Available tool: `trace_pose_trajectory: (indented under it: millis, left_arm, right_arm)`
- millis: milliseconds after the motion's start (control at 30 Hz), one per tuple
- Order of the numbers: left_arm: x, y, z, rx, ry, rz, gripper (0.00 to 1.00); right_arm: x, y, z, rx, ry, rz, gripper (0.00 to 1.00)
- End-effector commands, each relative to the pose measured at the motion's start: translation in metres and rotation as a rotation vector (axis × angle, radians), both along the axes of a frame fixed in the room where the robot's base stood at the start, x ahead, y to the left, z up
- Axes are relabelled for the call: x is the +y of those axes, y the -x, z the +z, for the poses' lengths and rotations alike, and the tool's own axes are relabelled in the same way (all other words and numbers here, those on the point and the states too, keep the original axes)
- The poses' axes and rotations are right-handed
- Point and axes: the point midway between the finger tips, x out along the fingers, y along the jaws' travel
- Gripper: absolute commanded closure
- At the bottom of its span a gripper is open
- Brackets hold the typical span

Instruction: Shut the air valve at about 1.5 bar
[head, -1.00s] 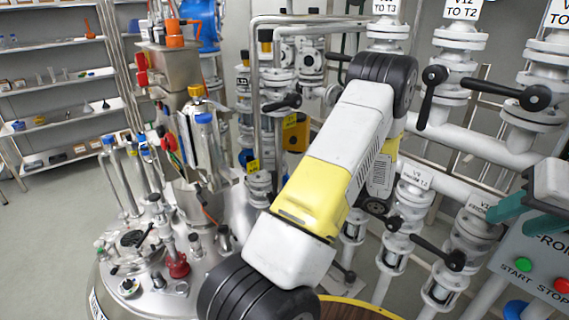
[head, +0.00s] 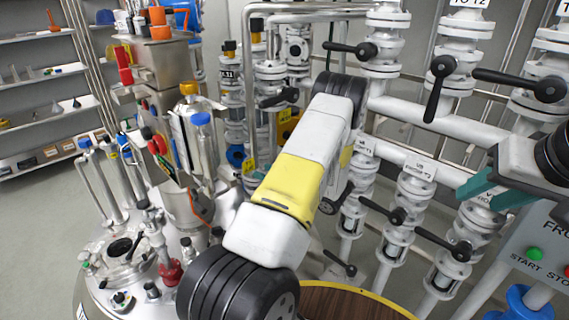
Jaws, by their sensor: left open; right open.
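No valve in the head view carries a legible air label, and I make out no pressure gauge reading, so I cannot tell which is the air valve. Valves with black lever handles stand on white pipes, such as one at the top (head: 352,50) and one at the lower right (head: 445,243). My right gripper (head: 480,198), with teal fingers, is open and appears empty in front of the pipes at the right. My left arm crosses the middle and bends down behind itself. Its gripper fingers are hidden.
A steel reactor lid (head: 128,262) with tubes and fittings stands at the lower left. A control panel (head: 530,240) with start and stop buttons is at the right. Shelves (head: 35,75) line the left wall. Open floor lies left of the reactor.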

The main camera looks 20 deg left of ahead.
Motion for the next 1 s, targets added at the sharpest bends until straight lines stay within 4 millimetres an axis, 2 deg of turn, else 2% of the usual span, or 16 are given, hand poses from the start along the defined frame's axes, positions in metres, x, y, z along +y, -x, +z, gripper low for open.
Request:
trace_pose_trajectory:
  millis: [333,533,1000]
  left_arm:
    - [0.0052,-0.0008,0.0002,0.000,0.000,0.001,0.60]
    - [0.0051,-0.0007,0.0003,0.000,0.000,0.001,0.99]
    - [0.0046,-0.0008,0.0003,0.000,0.000,0.000,1.00]
  right_arm:
    - [0.0000,0.0000,0.0000,0.000,0.000,0.000,0.58]
    - [0.0000,0.0000,0.0000,0.000,0.000,0.000,0.58]
    - [0.0000,0.0000,0.0000,0.000,0.000,0.000,0.58]
